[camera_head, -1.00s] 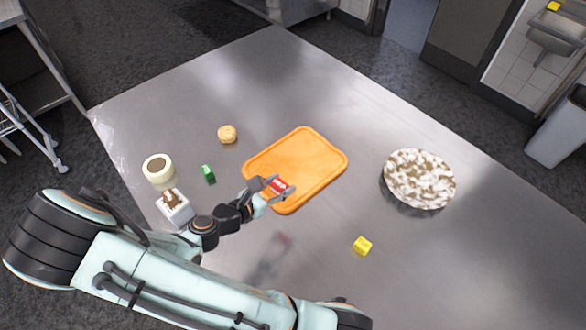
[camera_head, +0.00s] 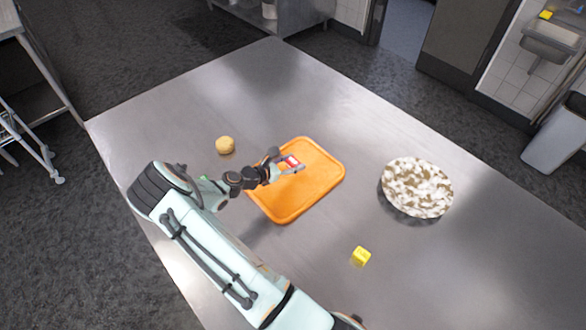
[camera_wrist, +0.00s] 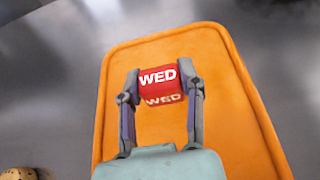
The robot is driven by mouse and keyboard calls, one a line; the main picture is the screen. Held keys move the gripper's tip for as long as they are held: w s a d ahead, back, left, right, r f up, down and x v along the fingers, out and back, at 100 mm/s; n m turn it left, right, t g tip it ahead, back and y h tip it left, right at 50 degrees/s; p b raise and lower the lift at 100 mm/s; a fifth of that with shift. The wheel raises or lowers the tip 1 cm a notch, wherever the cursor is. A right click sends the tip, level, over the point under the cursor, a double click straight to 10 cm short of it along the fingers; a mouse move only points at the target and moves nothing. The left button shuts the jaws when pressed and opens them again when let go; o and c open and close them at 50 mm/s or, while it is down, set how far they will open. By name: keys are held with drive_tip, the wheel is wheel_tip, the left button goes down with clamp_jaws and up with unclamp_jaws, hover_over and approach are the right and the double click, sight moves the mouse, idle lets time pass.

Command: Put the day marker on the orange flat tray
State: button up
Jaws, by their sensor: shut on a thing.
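The day marker (camera_wrist: 160,82) is a small red block with "WED" in white on its faces. My gripper (camera_wrist: 163,88) is shut on it, one finger on each side. In the head view the day marker (camera_head: 292,162) is between the fingertips of my gripper (camera_head: 290,167), over the orange flat tray (camera_head: 315,198). The tray also fills much of the wrist view (camera_wrist: 225,130), behind the marker. I cannot tell exactly how high the marker is above the tray. The tray's surface is otherwise bare where it shows.
A round bun-like item (camera_head: 225,145) lies left of the tray. A round, white and brown speckled thing (camera_head: 417,187) stands to the right. A yellow block (camera_head: 361,256) is at the front right. My arm covers the table's left front. The far table (camera_head: 270,75) is clear.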

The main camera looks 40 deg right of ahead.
sight(293, 175)
drive_tip(key=shift+w+f, duration=0.1)
drive_tip(key=shift+f, duration=1.65)
drive_tip(key=shift+f, duration=0.1)
drive_tip(key=o, duration=0.9)
drive_tip(key=shift+o, duration=0.2)
